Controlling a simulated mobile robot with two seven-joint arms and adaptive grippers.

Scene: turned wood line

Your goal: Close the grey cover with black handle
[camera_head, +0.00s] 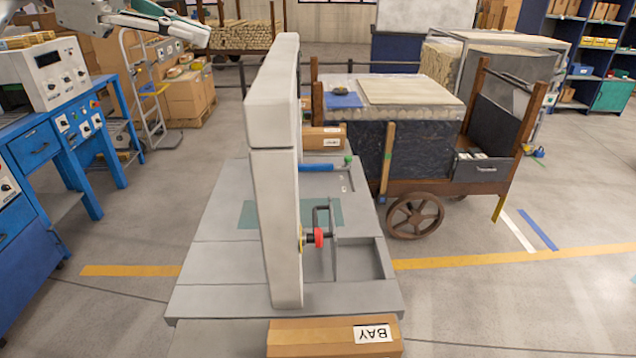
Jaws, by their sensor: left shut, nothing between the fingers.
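A thin grey cover (334,240) stands raised, nearly edge-on, beside a rectangular open recess (365,262) in the grey worktop (225,255). A black bar handle (322,208) shows on its left side. A tall light grey post (276,190) stands just left of the cover and may hide part of it. A red knob (319,237) on a dark shaft sits between post and cover. My left gripper (204,37) is shut and empty at the upper left, high and well away from the cover. My right gripper is out of view.
A cardboard box labelled BAY (310,338) is at the worktop's front edge, and another box (322,138) is behind. A wooden cart (415,150) stands behind right, a blue bench (40,150) left.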

